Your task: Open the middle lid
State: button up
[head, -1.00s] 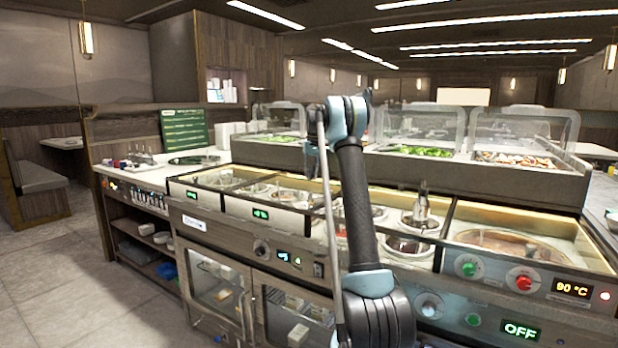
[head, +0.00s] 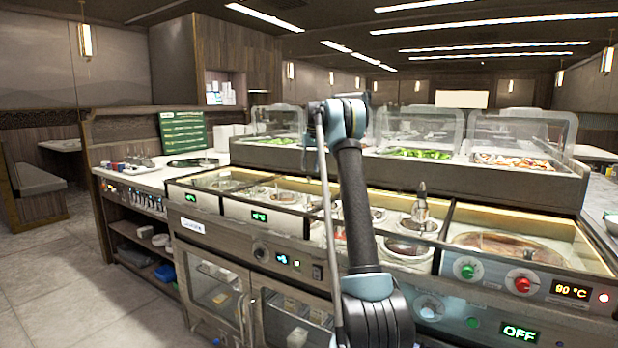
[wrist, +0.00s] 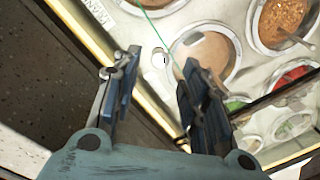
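My gripper (wrist: 160,66) is open and empty in the wrist view, with its two dark blue fingers apart above the front edge of the sauce counter. Just beyond the fingertips lies a round well (wrist: 208,54) with smooth brown contents. The right finger overlaps its near edge. In the head view my arm crosses the counter and hides part of its middle; I cannot make out my gripper there. Round wells show in the counter's glass-fronted section (head: 285,196) left of the arm. I cannot tell which piece is the middle lid.
A well of chunky brown sauce with a utensil (wrist: 280,20) is at the upper right. A metal utensil (head: 421,205) stands upright right of my arm. Clear food covers (head: 522,128) stand behind the wells. Open floor (head: 60,280) lies at left.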

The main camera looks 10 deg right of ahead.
notch_tip(320, 180, up, 7)
jog(key=shift+d, duration=0.35)
jog(key=shift+r, duration=0.1)
